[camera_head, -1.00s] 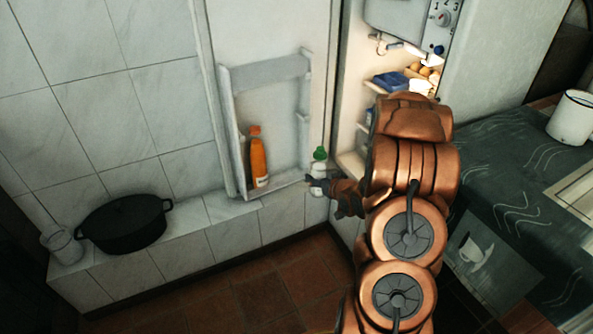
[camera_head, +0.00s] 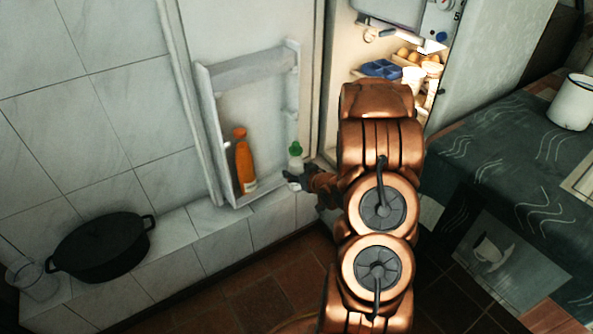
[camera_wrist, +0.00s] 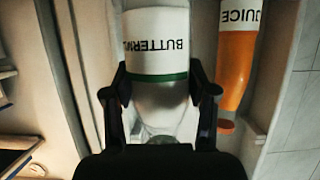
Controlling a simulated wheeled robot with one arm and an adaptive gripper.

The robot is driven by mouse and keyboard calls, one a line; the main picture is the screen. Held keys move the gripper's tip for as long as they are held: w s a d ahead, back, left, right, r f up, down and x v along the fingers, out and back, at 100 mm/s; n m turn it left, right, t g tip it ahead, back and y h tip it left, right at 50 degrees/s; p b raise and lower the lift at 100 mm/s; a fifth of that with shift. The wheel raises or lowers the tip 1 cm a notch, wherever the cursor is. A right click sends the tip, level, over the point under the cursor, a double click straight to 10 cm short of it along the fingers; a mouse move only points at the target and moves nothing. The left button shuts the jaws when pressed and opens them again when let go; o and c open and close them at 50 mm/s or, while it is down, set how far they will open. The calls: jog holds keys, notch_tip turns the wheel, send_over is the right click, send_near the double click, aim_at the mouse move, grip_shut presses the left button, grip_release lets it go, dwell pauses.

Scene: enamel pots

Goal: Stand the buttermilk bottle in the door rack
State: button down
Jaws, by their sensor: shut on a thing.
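The buttermilk bottle (camera_head: 296,162), white with a green cap, is at the right end of the door rack (camera_head: 213,140) in the head view and overlaps its right post. I cannot tell whether its base touches the rack floor. My gripper (camera_head: 294,179) is shut on it. In the wrist view, the bottle (camera_wrist: 155,25) shows its upside-down label and green band between the two fingers (camera_wrist: 159,92); its base is out of view. It looks roughly upright. The orange juice bottle (camera_head: 243,165) stands in the rack's left part, also seen in the wrist view (camera_wrist: 238,55).
The open fridge behind my arm holds a blue tray (camera_head: 381,69), eggs and white tubs. A black pot (camera_head: 105,250) and a glass jar (camera_head: 35,280) sit on the tiled ledge at left. A white enamel mug (camera_head: 572,102) stands on the counter at right.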

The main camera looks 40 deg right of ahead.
jog(key=shift+r, duration=0.15)
jog(key=shift+w+p, duration=1.5)
jog(key=shift+w, duration=4.5)
jog(key=shift+s+d+f+b, duration=0.1)
jog(key=shift+f+b, duration=0.4)
jog(key=shift+f, duration=1.75)
jog(key=shift+c, duration=1.3)
grip_release()
jog(key=shift+s, duration=0.15)
